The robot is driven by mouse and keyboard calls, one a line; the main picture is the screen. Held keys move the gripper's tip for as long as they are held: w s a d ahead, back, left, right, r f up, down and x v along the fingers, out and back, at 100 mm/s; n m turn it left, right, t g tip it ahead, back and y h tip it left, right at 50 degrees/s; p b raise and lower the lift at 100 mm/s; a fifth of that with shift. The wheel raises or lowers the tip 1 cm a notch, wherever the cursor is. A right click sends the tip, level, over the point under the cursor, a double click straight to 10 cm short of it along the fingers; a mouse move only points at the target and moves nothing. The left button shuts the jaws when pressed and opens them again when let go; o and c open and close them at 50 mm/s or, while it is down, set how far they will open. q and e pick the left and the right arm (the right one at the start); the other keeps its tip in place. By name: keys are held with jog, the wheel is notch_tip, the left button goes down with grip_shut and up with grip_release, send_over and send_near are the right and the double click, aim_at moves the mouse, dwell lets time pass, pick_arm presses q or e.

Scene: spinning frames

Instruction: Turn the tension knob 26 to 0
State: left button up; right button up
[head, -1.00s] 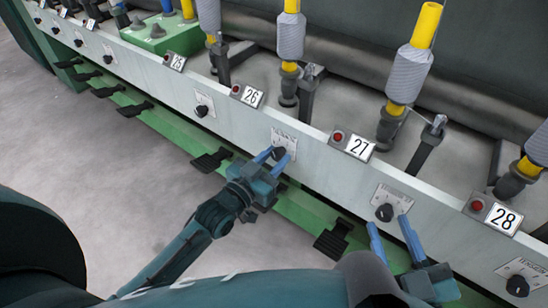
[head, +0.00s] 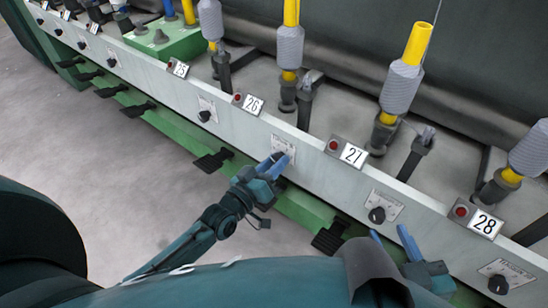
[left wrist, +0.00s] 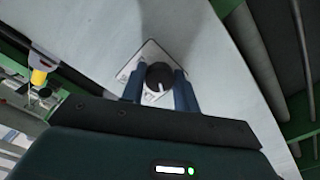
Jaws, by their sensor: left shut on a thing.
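The tension knob 26 is a dark round knob on a pale, marked plate (head: 289,144), below and right of the 26 label (head: 253,104). In the left wrist view the knob (left wrist: 158,73) shows a short white pointer line on its lower part, pointing toward the bottom of the picture. My left gripper (head: 277,162) is shut on this knob, one blue finger on each side in the left wrist view (left wrist: 159,90). In the head view its fingers mostly hide the knob. The scale is too small to read. My right gripper (head: 392,238) is open and empty below knob 27.
Knob 27 (head: 377,215) and knob 28 (head: 498,284) sit along the same pale rail (head: 325,180). Yellow bobbins with grey yarn (head: 403,82) stand behind it. A green rail with a black pedal (head: 331,237) runs below. Grey floor (head: 120,180) is clear at left.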

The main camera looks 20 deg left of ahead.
pick_arm(q)
jog(key=shift+n+p, duration=0.45)
jog(key=shift+n, duration=1.25)
pick_arm(e)
jog(key=shift+s+d+g, duration=0.15)
jog(key=shift+s+g, duration=0.05)
jog(key=shift+g, duration=0.3)
pick_arm(q)
jog(key=o, duration=1)
jog(key=shift+c, duration=0.2)
jog(key=p+v, duration=0.2)
jog(key=v, duration=1.1)
pick_arm(e)
jog(key=shift+s+d+r+m+g+h, duration=0.2)
jog(key=shift+s+r+m+g+h, duration=0.2)
jog(key=shift+r+m, duration=0.1)
